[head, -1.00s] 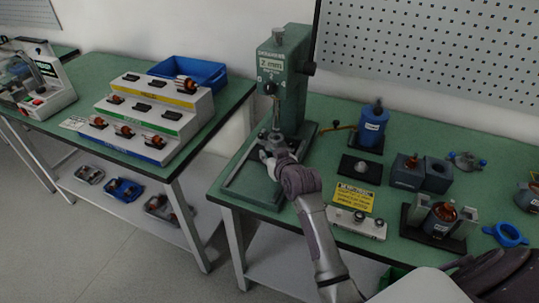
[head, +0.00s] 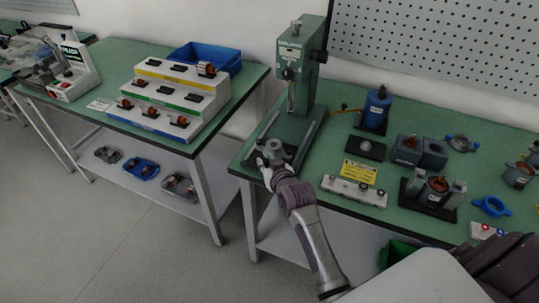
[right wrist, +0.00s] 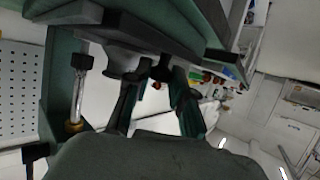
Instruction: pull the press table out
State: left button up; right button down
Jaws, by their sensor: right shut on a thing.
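The green press (head: 302,65) stands at the back left of the right-hand bench, its ram above the bare rear part of the rails. The press table (head: 289,151), dark with a grey round fixture (head: 274,146) on it, sits at the front end of the rails, clear of the ram. My right gripper (head: 263,164) is at the table's front edge, shut on its handle. In the right wrist view a dark knob-like handle (right wrist: 161,70) shows between the fingers of my right gripper (right wrist: 155,88). Its exact contact is partly hidden. My left gripper is not in view.
A yellow sign (head: 359,172), a white control box (head: 355,190), a blue bottle-like unit (head: 376,108) and grey fixtures (head: 421,151) stand right of the press. A left bench holds a tiered rack (head: 180,95) and blue bin (head: 205,58). A gap separates the benches.

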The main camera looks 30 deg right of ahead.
jog(key=shift+a+f, duration=0.1)
jog(key=shift+a, duration=0.05)
jog(key=c, duration=1.2)
grip_release()
jog(key=shift+s, duration=0.1)
jog(key=shift+o, duration=1.1)
jog(key=shift+a, duration=0.1)
jog(key=shift+s+r, duration=0.25)
jog(key=shift+s, duration=0.25)
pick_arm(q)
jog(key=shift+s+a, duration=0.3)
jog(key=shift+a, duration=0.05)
pick_arm(e)
jog(key=d+v, duration=0.1)
jog(key=v, duration=1)
jog(key=shift+a, duration=0.5)
